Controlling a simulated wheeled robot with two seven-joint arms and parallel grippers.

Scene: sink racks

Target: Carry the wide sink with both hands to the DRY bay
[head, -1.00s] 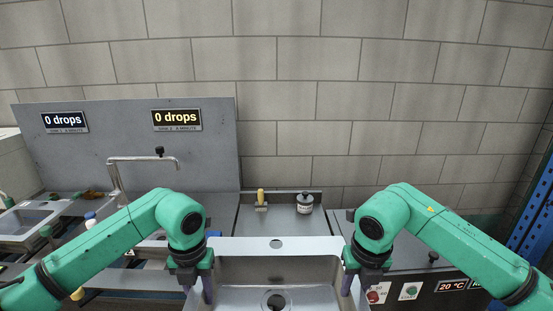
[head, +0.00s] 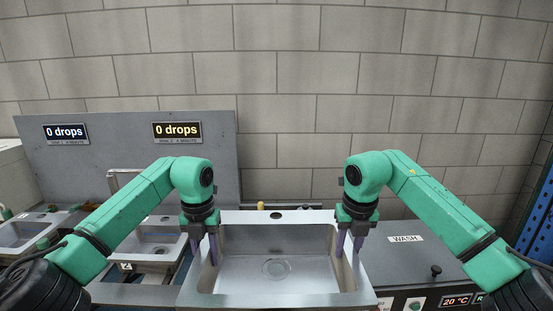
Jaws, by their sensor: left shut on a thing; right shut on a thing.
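The wide sink (head: 276,299) is a grey metal basin with a broad rim and a round drain in its floor. It is in the lower middle of the head view, between my two arms. My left gripper (head: 204,247) is shut on its left side wall, one finger inside the basin. My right gripper (head: 349,244) is shut on its right side wall in the same way. The sink looks held up in front of the bench, roughly level. Its underside is hidden. No DRY label is readable in view.
At left, other sinks (head: 158,246) sit in a rack below a tap (head: 124,178) and a grey panel with two "0 drops" displays (head: 177,130). At right is a unit with a WASH label (head: 405,239), a knob and a 20 °C display (head: 455,300). A blue upright (head: 538,215) stands far right.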

